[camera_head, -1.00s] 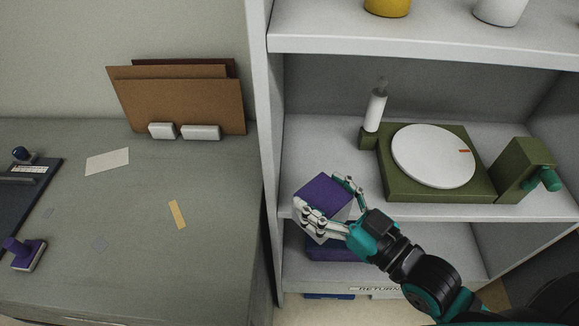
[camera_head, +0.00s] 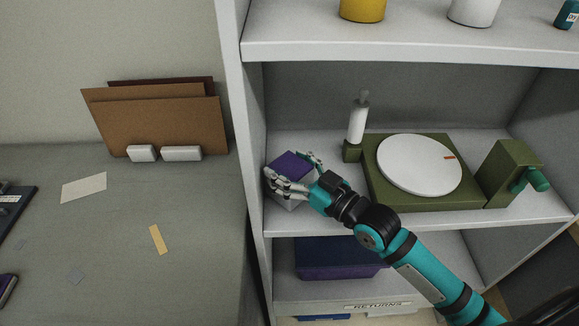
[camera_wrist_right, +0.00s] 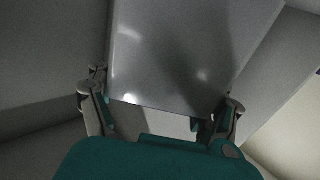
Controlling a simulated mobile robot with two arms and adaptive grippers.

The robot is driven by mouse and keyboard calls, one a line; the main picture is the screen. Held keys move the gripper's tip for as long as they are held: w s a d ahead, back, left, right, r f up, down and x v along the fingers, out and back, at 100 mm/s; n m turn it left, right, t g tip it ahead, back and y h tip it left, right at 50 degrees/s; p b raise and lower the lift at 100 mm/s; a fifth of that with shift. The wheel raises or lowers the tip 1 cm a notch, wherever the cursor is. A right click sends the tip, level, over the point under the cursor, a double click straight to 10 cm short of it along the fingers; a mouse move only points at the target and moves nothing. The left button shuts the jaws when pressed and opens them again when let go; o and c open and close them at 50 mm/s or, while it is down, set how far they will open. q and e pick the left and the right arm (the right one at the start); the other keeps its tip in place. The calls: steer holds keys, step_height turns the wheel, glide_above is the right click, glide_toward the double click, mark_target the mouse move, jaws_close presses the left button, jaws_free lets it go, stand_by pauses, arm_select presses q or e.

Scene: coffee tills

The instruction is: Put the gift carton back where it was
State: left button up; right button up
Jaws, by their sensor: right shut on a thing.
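The gift carton (camera_head: 291,164) is a small box with a purple top and pale grey sides. It is at the left end of the middle shelf (camera_head: 330,218), left of the green turntable device. My right gripper (camera_head: 293,177) is shut on the carton, with fingers on both sides of it. In the right wrist view the carton (camera_wrist_right: 170,55) shows as a grey face between the two fingers (camera_wrist_right: 160,112). Its underside is hidden, so I cannot tell whether it touches the shelf. My left gripper is not in view.
The green turntable device (camera_head: 420,165) with a white disc and a white bottle (camera_head: 357,122) stand right of the carton. The shelf unit's left upright (camera_head: 240,150) is close on the left. A dark purple box (camera_head: 340,259) sits on the shelf below.

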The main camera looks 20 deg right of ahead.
steer(key=shift+f, duration=0.2)
steer(key=shift+f, duration=0.2)
steer(key=o, duration=1.2)
steer(key=shift+r, duration=0.1)
steer(key=shift+r, duration=0.1)
steer(key=b+v, duration=0.1)
steer(key=v, duration=0.9)
steer(key=shift+s+d+b, duration=0.1)
steer(key=shift+s+b, duration=0.1)
steer(key=shift+b, duration=0.15)
steer(key=shift+v, duration=0.8)
